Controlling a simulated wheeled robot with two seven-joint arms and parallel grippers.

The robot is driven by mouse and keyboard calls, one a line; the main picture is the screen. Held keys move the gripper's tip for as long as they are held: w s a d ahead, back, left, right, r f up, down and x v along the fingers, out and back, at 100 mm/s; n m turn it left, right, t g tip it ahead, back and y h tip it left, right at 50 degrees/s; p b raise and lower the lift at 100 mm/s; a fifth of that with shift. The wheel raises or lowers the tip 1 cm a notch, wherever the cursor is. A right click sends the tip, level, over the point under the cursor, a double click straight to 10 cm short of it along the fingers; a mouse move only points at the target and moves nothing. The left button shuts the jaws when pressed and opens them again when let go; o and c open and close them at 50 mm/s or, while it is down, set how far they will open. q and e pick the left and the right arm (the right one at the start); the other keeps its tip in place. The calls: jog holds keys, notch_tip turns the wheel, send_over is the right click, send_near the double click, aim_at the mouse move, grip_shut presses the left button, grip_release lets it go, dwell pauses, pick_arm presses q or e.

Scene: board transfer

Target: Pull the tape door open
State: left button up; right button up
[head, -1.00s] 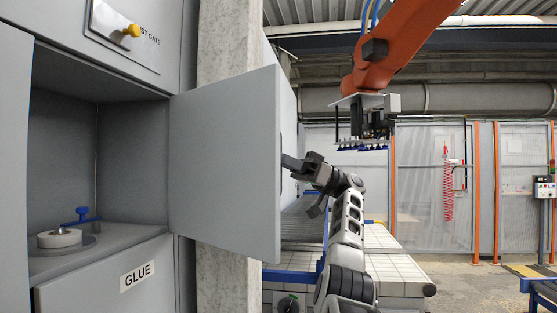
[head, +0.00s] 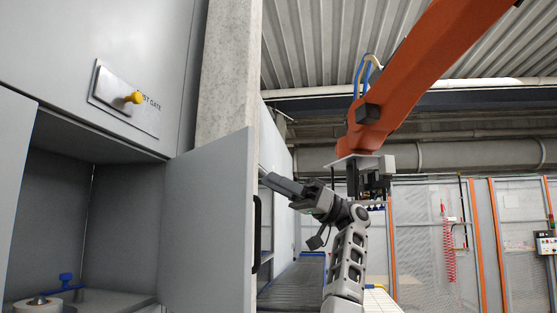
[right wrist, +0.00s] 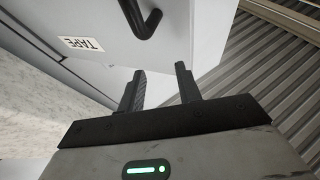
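The grey tape door (head: 205,225) stands swung out from the cabinet on the left in the head view, with the compartment beside it exposed. Its black bar handle (head: 256,235) is on the door's far side. The right wrist view shows the handle (right wrist: 143,20) and a white TAPE label (right wrist: 82,44) on the door face. My right gripper (head: 270,181) is beside the door, above the handle. In the right wrist view its fingers (right wrist: 159,72) are apart and empty, with the handle beyond the fingertips. My left gripper is out of view.
A white roll (head: 38,304) with a blue knob sits in the open compartment. A yellow knob (head: 133,97) juts from the panel above. A concrete pillar (head: 226,80) stands behind the door. An orange robot arm (head: 405,75) hangs at the right.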

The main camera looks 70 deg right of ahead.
jog(key=s+a+r+b, duration=0.1)
jog(key=s+a+r, duration=0.2)
jog(key=a, duration=0.6)
jog(key=shift+s+r+b, duration=0.3)
jog(key=shift+s+r, duration=0.1)
jog(key=shift+r, duration=0.15)
jog(key=shift+d, duration=0.1)
grip_shut()
